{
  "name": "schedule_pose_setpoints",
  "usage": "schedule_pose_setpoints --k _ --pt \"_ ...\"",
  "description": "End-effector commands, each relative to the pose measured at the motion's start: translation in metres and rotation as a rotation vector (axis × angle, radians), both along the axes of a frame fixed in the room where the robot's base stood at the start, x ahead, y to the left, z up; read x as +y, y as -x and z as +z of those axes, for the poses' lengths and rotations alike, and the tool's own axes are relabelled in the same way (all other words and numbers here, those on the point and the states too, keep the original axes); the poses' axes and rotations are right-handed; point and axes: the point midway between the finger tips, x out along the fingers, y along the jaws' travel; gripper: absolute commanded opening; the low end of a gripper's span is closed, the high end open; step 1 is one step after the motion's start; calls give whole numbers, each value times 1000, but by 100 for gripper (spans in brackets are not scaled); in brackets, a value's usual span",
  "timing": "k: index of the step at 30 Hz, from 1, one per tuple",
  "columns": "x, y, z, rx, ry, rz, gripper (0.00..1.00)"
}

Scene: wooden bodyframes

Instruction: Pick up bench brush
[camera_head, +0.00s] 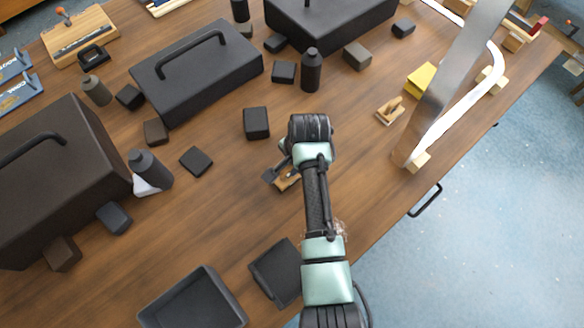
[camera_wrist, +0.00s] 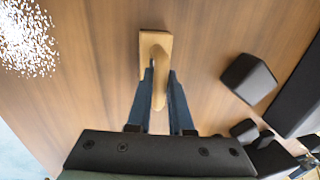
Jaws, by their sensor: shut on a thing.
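A light wooden piece, taken as the bench brush, has a flat block and a narrow handle (camera_wrist: 157,42). It lies on the wooden table and shows partly beside my arm in the head view (camera_head: 287,182). No bristles can be made out on it. My gripper (camera_wrist: 161,76) has its two blue fingers on either side of the handle, shut on it. In the head view my gripper (camera_head: 279,172) is low over the table and partly hidden by my wrist. Whether the piece is clear of the tabletop cannot be told.
A black block (camera_head: 256,123) and a flat dark block (camera_head: 196,161) stand nearby. A similar wooden piece (camera_head: 389,111) and a yellow block (camera_head: 420,79) are to the right. A white speckled patch (camera_wrist: 27,38) shows in the wrist view.

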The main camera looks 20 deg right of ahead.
Motion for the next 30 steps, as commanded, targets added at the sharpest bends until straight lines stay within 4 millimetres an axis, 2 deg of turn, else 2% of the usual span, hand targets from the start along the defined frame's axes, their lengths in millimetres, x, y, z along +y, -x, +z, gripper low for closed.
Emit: schedule_pose_setpoints --k 5,15,18,22,29,30 --pt "0 -1 12 -4 0 0 0" --pt "0 -1 77 -6 1 1 0" --pt "0 -1 90 -4 1 1 0" --pt "0 -1 99 -2 0 0 0" --pt "0 0 101 -1 0 0 0" --pt "0 0 101 -1 0 0 17"
